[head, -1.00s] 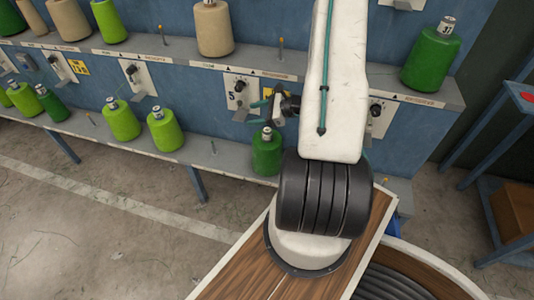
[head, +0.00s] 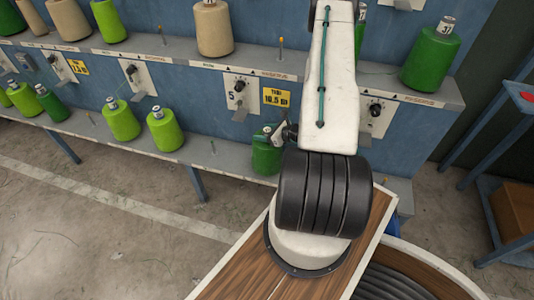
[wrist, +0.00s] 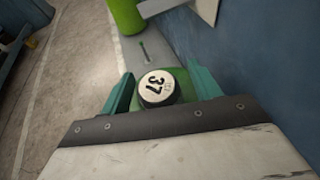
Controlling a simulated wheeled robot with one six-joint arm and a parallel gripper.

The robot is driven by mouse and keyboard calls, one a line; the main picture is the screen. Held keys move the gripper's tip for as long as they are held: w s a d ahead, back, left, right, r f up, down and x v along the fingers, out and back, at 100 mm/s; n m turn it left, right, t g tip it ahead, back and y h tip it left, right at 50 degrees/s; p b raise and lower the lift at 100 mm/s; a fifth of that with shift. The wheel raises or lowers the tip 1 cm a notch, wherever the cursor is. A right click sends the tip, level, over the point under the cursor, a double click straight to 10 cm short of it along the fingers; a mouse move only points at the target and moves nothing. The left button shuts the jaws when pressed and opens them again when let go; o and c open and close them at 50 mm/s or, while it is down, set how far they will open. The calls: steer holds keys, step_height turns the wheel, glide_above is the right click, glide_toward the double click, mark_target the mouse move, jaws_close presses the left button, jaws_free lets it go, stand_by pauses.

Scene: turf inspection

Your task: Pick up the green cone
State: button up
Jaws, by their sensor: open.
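A dark green cone (head: 265,160) stands upright on the lower shelf, partly hidden by my arm. In the wrist view its white top marked 37 (wrist: 157,88) shows between the fingers, with green (wrist: 180,78) around it. My gripper (head: 270,132) is at the top of this cone. Its two teal fingers (wrist: 162,90) are open, one on each side of the top. I cannot tell whether they touch it. Another dark green cone (head: 432,58) stands on the upper shelf at the right.
Light green cones (head: 121,119) (head: 165,130) stand left on the lower shelf (head: 222,155). An empty peg (wrist: 143,48) lies between them and the gripper. Beige cones (head: 213,28) stand on the upper shelf. A blue panel with knobs (head: 238,86) is behind. A blue rack (head: 500,150) stands right.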

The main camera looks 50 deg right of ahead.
steer(key=shift+w+f, duration=0.1)
steer(key=shift+w, duration=0.05)
jaws_close()
